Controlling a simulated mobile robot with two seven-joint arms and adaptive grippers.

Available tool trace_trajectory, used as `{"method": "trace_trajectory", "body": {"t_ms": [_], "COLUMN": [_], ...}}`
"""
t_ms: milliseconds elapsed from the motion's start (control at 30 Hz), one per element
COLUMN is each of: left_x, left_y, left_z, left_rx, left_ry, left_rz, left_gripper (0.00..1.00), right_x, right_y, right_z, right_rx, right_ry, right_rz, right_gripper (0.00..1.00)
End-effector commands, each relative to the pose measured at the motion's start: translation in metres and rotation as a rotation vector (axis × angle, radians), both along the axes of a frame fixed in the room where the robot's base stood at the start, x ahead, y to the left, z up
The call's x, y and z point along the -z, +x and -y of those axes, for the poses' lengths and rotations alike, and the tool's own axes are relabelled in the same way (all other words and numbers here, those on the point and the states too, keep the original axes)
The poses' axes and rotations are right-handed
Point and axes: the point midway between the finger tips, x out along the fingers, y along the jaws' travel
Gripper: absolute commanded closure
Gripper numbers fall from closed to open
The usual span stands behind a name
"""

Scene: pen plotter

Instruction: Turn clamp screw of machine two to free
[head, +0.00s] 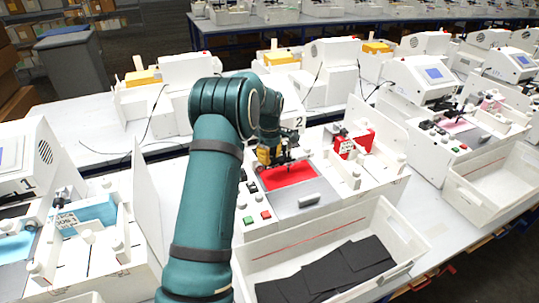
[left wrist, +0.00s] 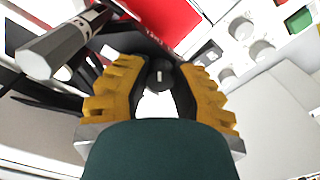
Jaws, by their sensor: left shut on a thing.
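Machine two (head: 318,200) is the white plotter with the "2" label in the middle of the head view, with a red sheet (head: 290,175) on its bed. My left gripper (head: 266,157) is at its pen carriage, above the back left part of the red sheet. In the left wrist view, the yellow-padded fingers of my left gripper (left wrist: 160,82) are shut on a dark round knob with a white mark, the clamp screw (left wrist: 159,71). A grey faceted pen-like body (left wrist: 62,46) lies just left of the fingers. My right gripper is not in view.
A white bin (head: 405,240) with black sheets (head: 330,272) stands in front of machine two. Red and green buttons (head: 257,217) are on its front left. Machine one (head: 25,170) is at the left, and another plotter (head: 450,125) stands at the right.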

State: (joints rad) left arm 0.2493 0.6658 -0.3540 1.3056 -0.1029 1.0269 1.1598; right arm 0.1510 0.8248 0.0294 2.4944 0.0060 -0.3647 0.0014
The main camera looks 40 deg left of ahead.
Motion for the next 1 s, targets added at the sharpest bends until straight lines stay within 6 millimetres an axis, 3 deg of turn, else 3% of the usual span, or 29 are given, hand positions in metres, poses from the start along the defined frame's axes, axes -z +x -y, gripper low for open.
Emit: {"method": "trace_trajectory", "body": {"t_ms": [333,867,900,967,1000], "left_x": [0.0017,0.0023,0.0024,0.0022,0.002], "left_y": [-0.0009,-0.0007,-0.0007,-0.0006,-0.0005], "left_z": [0.0015,0.0019,0.0019,0.0018,0.0016], "left_rx": [-0.132,-0.153,-0.153,-0.152,-0.152], "left_ry": [-0.003,-0.004,-0.004,-0.004,-0.003], "left_rz": [-0.006,-0.006,-0.006,-0.006,-0.005], "left_gripper": [1.0,1.0,0.63,0.42,0.41], "right_x": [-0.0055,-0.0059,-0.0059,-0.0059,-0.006], "right_y": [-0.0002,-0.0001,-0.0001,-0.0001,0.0], "right_z": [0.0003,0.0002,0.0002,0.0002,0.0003], "right_rx": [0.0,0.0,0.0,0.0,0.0], "right_ry": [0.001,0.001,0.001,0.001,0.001], "right_rz": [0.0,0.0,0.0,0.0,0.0], "right_gripper": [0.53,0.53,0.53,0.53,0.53]}}
